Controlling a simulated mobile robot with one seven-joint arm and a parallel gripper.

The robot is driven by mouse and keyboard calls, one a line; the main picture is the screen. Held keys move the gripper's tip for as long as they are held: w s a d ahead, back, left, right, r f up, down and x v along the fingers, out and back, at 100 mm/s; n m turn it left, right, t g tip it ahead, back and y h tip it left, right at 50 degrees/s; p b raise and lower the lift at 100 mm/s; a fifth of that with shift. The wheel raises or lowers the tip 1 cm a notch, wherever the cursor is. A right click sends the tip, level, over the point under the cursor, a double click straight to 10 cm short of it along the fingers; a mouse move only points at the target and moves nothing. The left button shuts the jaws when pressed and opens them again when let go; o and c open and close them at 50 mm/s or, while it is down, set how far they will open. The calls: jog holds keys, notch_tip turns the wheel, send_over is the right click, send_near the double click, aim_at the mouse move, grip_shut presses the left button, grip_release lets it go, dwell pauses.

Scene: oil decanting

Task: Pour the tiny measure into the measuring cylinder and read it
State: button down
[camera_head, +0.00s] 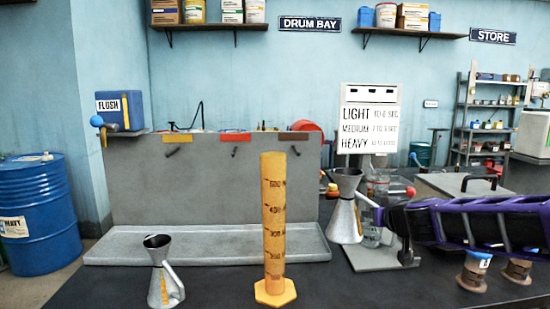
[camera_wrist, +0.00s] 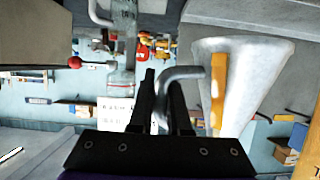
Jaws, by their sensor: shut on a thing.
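The orange measuring cylinder (camera_head: 273,215) stands upright on the dark bench, with dark graduations up its side. A grey metal cone-shaped measure (camera_head: 344,217) hangs upright in the air to its right, apart from it. My gripper (camera_head: 380,214) comes in from the right and is shut on this measure's handle. In the wrist view my gripper (camera_wrist: 163,82) has its fingers around the bent handle; the measure (camera_wrist: 250,72) shows its yellow strip. A second metal measure (camera_head: 160,282) stands on the bench left of the cylinder. The liquid inside the held measure cannot be seen.
A low grey tray (camera_head: 120,256) and panel (camera_head: 215,195) lie behind the cylinder. A LIGHT/MEDIUM/HEAVY sign (camera_head: 370,118) stands behind the held measure. Brown-bodied containers (camera_head: 473,272) stand at the right under my arm. The bench between cylinder and left measure is clear.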

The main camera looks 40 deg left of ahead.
aim_at(350, 186)
jog(key=shift+s+a+r+n+g+y+b, duration=0.25)
jog(key=shift+s+a+r+n+g+y, duration=0.15)
jog(key=shift+a+r, duration=0.6)
jog(key=shift+s+a+r+n+g+y+b, duration=0.25)
jog(key=shift+s+a+r+n+g, duration=0.4)
jog(key=shift+r, duration=0.55)
jog(key=shift+s+a+r+n+g+y+b, duration=0.15)
jog(key=shift+s+a+r+n+y+b, duration=0.15)
jog(key=shift+a+r, duration=0.75)
jog(key=shift+d, duration=0.1)
jog(key=shift+r, duration=0.1)
